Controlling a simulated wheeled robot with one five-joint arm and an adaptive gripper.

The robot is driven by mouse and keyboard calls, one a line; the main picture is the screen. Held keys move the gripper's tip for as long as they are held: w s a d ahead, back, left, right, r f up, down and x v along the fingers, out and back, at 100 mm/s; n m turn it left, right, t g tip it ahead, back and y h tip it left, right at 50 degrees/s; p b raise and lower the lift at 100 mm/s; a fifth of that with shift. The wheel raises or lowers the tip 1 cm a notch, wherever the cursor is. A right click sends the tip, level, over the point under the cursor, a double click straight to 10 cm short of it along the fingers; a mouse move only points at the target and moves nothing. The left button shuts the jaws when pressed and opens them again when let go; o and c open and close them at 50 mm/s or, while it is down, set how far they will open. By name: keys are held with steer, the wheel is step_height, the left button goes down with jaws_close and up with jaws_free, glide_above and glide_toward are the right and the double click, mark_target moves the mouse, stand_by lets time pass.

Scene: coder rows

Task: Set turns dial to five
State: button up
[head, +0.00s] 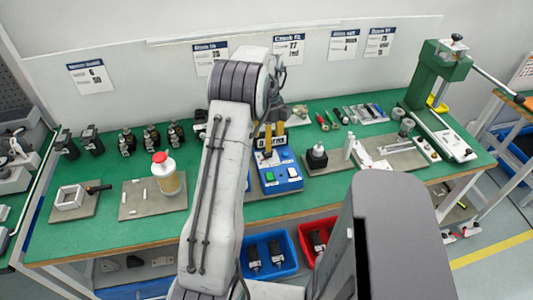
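A blue control box (277,182) stands on the green bench in the middle of the head view. A green button and a white button show on its front part. My gripper (273,138) is over the rear of this box, with its yellow fingertips pointing down. My arm comes in from the bottom and partly covers the gripper and the box's left side. The turns dial cannot be made out clearly; the fingertips are over the area behind the buttons. I cannot tell whether they touch a knob or hold anything.
A white bottle with a red cap (164,172) stands left on a grey mat. A black-topped fixture (317,156) stands right of the box. A green press (437,75) is at far right. Blue (269,255) and red (318,238) bins sit below the bench.

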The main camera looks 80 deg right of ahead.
mark_target(268, 153)
steer(key=shift+f+m, duration=0.3)
steer(key=shift+f+p, duration=0.35)
steer(key=shift+f, duration=3.05)
steer(key=shift+c, duration=0.3)
steer(key=c, duration=1.1)
steer(key=shift+c, duration=0.2)
